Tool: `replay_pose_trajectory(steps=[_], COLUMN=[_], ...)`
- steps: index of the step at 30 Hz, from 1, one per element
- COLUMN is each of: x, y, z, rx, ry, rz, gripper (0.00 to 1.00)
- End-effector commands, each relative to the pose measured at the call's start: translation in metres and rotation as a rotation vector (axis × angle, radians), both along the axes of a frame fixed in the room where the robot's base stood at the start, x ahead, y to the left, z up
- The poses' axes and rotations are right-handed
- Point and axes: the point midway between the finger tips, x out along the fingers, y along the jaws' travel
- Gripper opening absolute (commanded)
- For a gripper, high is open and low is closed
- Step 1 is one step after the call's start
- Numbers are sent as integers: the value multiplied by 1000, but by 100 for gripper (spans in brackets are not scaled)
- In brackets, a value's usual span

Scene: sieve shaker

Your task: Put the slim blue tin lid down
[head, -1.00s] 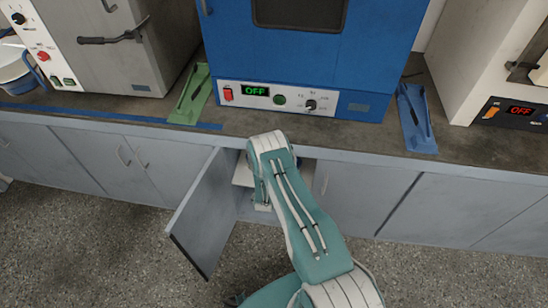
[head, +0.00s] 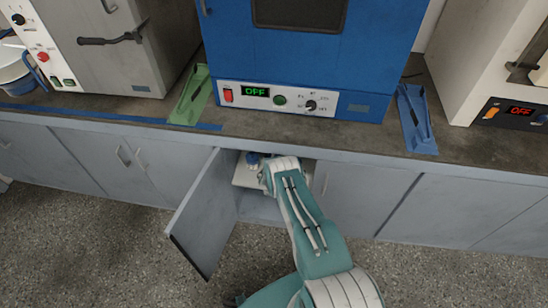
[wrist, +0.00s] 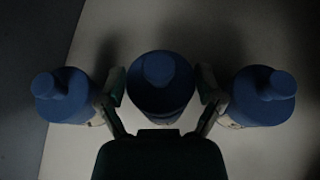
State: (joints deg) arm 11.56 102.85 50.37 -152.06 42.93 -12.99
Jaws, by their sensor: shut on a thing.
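In the wrist view, my gripper (wrist: 161,92) is shut on the middle one of three blue-topped things, which I take as the slim blue tin lid (wrist: 160,72). It is round, with a knob on top and a pale edge below. Whether it rests on something is hidden. In the head view, my gripper (head: 266,180) is inside the open cabinet under the blue oven, partly hidden by my arm; the held lid cannot be made out there.
Blue-topped containers stand left (wrist: 62,95) and right (wrist: 263,95) of the fingers, close by. One blue top (head: 252,158) shows on the white shelf (head: 244,178). The cabinet door (head: 203,213) stands open at left. The worktop (head: 330,130) edge lies above the opening.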

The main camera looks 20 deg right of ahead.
Motion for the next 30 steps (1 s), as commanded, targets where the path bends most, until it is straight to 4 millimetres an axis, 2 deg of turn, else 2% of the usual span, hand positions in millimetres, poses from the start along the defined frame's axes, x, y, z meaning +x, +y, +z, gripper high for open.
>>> replay_pose_trajectory(steps=[16, 17, 18, 30], x=[0, 0, 0, 0], y=[0, 0, 0, 0], z=[-9, -9, -9, -8], rx=[0, -1, -1, 0], ry=[0, -1, -1, 0], rz=[0, 0, 0, 0], gripper=[48, 95, 100, 100])
